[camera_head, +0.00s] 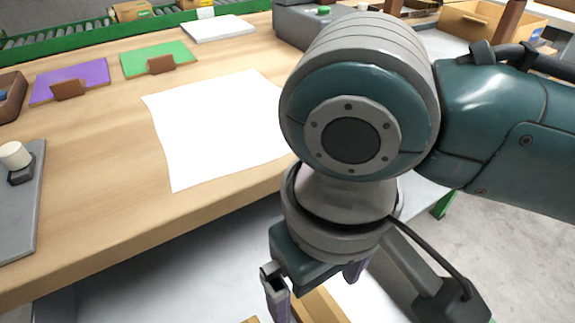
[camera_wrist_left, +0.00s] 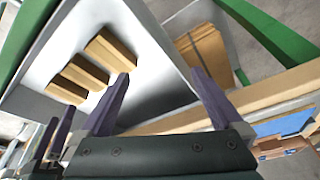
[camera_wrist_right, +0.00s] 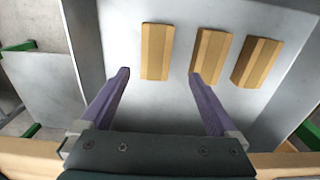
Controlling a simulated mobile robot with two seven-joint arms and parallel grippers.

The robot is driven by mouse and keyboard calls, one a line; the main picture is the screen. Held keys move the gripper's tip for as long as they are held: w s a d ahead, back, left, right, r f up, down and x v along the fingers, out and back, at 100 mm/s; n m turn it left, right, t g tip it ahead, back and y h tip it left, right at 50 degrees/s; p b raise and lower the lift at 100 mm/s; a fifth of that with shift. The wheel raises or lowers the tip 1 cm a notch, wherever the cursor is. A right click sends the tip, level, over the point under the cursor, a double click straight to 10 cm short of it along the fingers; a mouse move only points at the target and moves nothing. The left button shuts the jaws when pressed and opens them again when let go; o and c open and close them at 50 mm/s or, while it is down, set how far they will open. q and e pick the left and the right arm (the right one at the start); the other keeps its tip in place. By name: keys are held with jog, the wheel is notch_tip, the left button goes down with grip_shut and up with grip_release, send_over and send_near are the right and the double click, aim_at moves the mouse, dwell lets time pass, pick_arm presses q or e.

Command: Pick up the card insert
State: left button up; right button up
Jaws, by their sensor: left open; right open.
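Three tan folded card inserts lie side by side on a grey-white surface in the right wrist view: a left one (camera_wrist_right: 157,52), a middle one (camera_wrist_right: 210,54) and a right one (camera_wrist_right: 257,62). My right gripper (camera_wrist_right: 158,74) is open and empty, its purple fingertips either side of the left insert's lower end; I cannot tell the height gap. In the head view this gripper (camera_head: 315,285) hangs past the table's front edge, over tan pieces (camera_head: 322,306) partly hidden by it. My left gripper (camera_wrist_left: 165,85) is open and empty; its view shows the inserts (camera_wrist_left: 110,50) at upper left.
A brown card stack (camera_wrist_left: 205,55) stands in a grey bin in the left wrist view. The wooden table (camera_head: 90,215) holds a white sheet (camera_head: 215,130), a purple card (camera_head: 70,80) and a green card (camera_head: 155,58). My right arm blocks much of the head view.

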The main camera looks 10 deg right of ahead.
aim_at(317, 308)
notch_tip(317, 308, down, 2)
jog(key=shift+s+f+b, duration=0.1)
jog(key=shift+f+b, duration=0.1)
jog(key=shift+b, duration=0.15)
jog(key=f+b, duration=0.1)
jog(key=f, duration=0.2)
jog(key=f+b, duration=0.1)
jog(key=shift+w+d+f+b, duration=0.3)
jog(key=shift+w+d, duration=0.05)
jog(key=shift+w, duration=0.05)
pick_arm(q)
notch_tip(317, 308, down, 4)
pick_arm(e)
jog(key=shift+f, duration=0.35)
jog(key=c, duration=1.4)
pick_arm(q)
jog(key=shift+r, duration=0.1)
pick_arm(e)
jog(key=shift+r, duration=0.15)
